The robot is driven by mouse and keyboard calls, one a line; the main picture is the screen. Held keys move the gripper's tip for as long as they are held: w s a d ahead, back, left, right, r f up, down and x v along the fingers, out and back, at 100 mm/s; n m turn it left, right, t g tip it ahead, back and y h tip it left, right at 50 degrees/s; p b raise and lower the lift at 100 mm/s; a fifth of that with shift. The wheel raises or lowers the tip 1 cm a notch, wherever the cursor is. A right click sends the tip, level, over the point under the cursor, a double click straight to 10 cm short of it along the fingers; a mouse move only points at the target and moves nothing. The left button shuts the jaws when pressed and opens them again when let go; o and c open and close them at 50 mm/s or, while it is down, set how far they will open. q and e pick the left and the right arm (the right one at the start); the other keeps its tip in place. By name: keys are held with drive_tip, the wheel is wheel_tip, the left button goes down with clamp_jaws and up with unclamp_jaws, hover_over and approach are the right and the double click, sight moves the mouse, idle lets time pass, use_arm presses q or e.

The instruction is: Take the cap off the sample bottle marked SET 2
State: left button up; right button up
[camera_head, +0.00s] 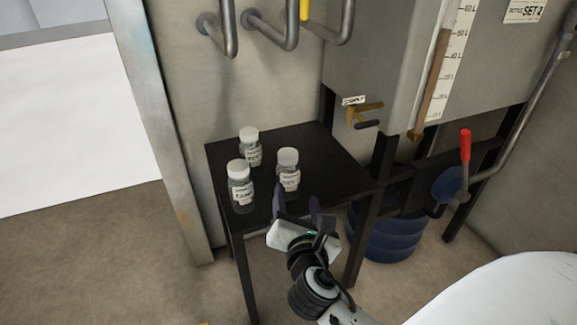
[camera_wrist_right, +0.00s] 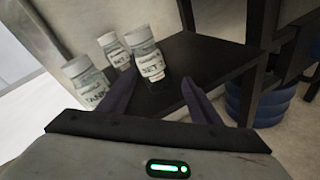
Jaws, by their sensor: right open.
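Three clear sample bottles with white caps and white labels stand upright on a small black table. One bottle (camera_head: 250,147) is at the back, one (camera_head: 240,187) at the front left, and one (camera_head: 288,170) at the right. In the right wrist view the left bottle (camera_wrist_right: 87,84) seems to read TANK. The right bottle (camera_wrist_right: 149,58) and the middle bottle (camera_wrist_right: 115,50) have labels too small to read surely, so I cannot tell which is SET 2. My right gripper (camera_head: 296,202) is open and empty, just in front of the right bottle. My left gripper is not in view.
The black table (camera_head: 335,178) is bare at its right side. Behind it is a grey tank with a brass tap (camera_head: 366,112) and sight gauge. A red-handled valve (camera_head: 465,146) and a blue drum (camera_head: 387,238) are at the right. Pipes (camera_head: 270,28) hang above.

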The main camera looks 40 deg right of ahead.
sight(291, 164)
drive_tip(key=r+n, duration=0.1)
drive_tip(key=w+r+n+t+h, duration=0.1)
drive_tip(key=r+n, duration=0.1)
drive_tip(key=w+r+n, duration=0.1)
drive_tip(key=r+n, duration=0.1)
drive_tip(key=shift+w+d+t+h, duration=0.2)
drive_tip(key=shift+d+t+h, duration=0.1)
drive_tip(key=shift+t, duration=0.1)
drive_tip(key=x, duration=0.3)
drive_tip(key=shift+w+d, duration=0.1)
drive_tip(key=shift+w, duration=0.2)
drive_tip(key=shift+w+d+r, duration=0.1)
drive_tip(key=shift+w+d, duration=0.25)
drive_tip(key=shift+w, duration=0.2)
drive_tip(key=b+x, duration=0.1)
drive_tip(key=x, duration=0.1)
drive_tip(key=b+x, duration=0.1)
drive_tip(key=x, duration=0.1)
drive_tip(key=shift+w+a, duration=0.15)
drive_tip(key=shift+w, duration=0.2)
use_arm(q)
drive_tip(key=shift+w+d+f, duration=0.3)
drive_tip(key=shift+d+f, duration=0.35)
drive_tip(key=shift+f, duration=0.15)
use_arm(e)
drive_tip(key=shift+w+r, duration=0.1)
drive_tip(key=shift+w, duration=0.15)
